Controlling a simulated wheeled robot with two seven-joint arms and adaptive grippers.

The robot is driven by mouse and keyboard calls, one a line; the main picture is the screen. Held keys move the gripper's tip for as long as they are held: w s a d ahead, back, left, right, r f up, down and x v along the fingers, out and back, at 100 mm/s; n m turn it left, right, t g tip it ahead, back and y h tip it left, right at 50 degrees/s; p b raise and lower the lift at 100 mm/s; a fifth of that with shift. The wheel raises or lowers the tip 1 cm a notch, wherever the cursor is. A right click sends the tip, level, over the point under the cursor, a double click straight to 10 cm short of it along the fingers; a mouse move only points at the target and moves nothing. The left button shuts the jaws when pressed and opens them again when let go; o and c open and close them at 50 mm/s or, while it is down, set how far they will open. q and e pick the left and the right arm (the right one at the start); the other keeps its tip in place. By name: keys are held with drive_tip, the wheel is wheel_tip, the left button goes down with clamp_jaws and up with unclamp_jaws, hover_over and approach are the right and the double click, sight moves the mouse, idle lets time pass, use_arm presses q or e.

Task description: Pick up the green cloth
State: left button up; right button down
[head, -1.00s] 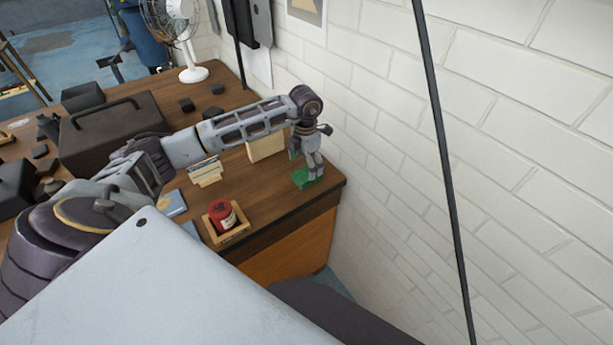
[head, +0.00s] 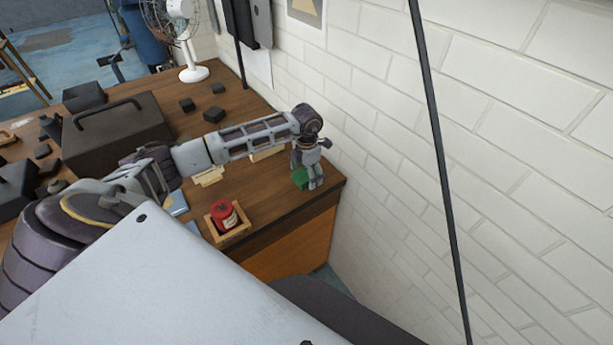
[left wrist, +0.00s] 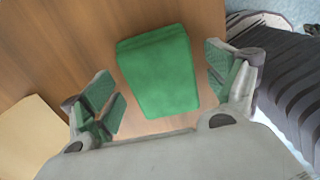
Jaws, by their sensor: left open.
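The green cloth (head: 300,178) is a small folded block on the wooden desk near its right corner, partly hidden behind my left gripper in the head view. In the left wrist view the green cloth (left wrist: 158,72) lies flat between the spread fingers. My left gripper (head: 309,184) points down from the arm's end, right at the cloth. In the left wrist view the left gripper (left wrist: 165,90) is open, with green pads on both sides of the cloth and visible gaps to it. My right gripper is not in view.
A red jar (head: 223,214) sits in a small wooden tray (head: 235,236) near the desk's front edge. A dark toolbox (head: 115,138) and a white fan (head: 186,50) stand farther back. The white brick wall (head: 440,150) rises close to the right of the desk (head: 270,203).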

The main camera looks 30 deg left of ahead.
sight(306, 173)
use_arm(q)
drive_tip(key=shift+c, duration=0.3)
drive_tip(key=c, duration=1.1)
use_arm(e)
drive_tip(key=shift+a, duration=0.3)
use_arm(q)
drive_tip(key=shift+o, duration=0.2)
drive_tip(key=shift+r, duration=0.1)
